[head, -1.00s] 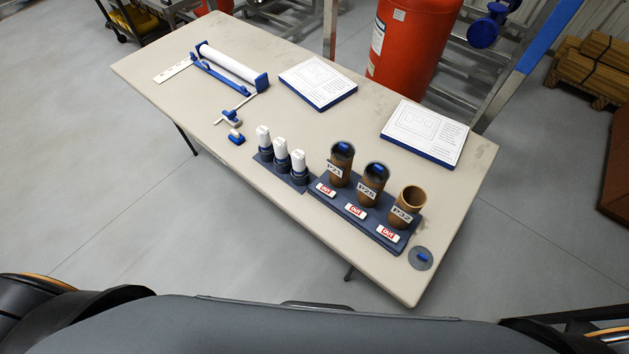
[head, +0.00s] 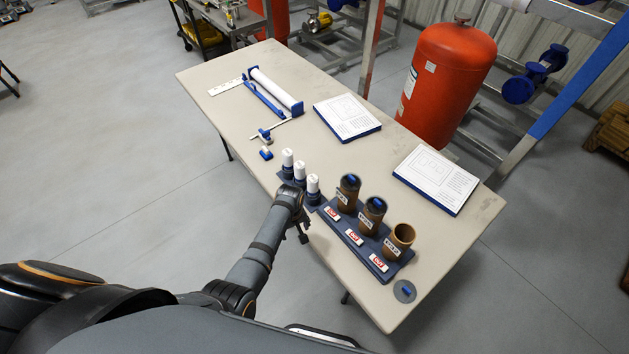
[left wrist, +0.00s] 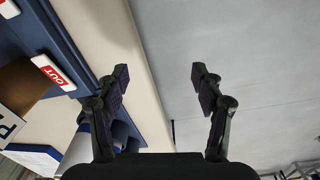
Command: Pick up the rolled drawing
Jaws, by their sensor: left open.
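A long white roll (head: 275,90), which looks like the rolled drawing, lies in a blue-ended holder (head: 297,109) on the far left part of the table. My left gripper (head: 303,234) is at the table's near edge, in front of the short white cylinders and well apart from the roll. In the left wrist view the left gripper (left wrist: 160,78) has its fingers spread with nothing between them; the table edge and grey floor show beyond. My right gripper is not in view.
Several labelled brown tubes stand in a dark rack (head: 372,258); one tube (head: 399,240) has an open top. A round lid (head: 404,291) lies near the table's right corner. Short white cylinders (head: 300,171) stand in dark bases. Two drawing boards (head: 347,117) (head: 436,179) lie behind.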

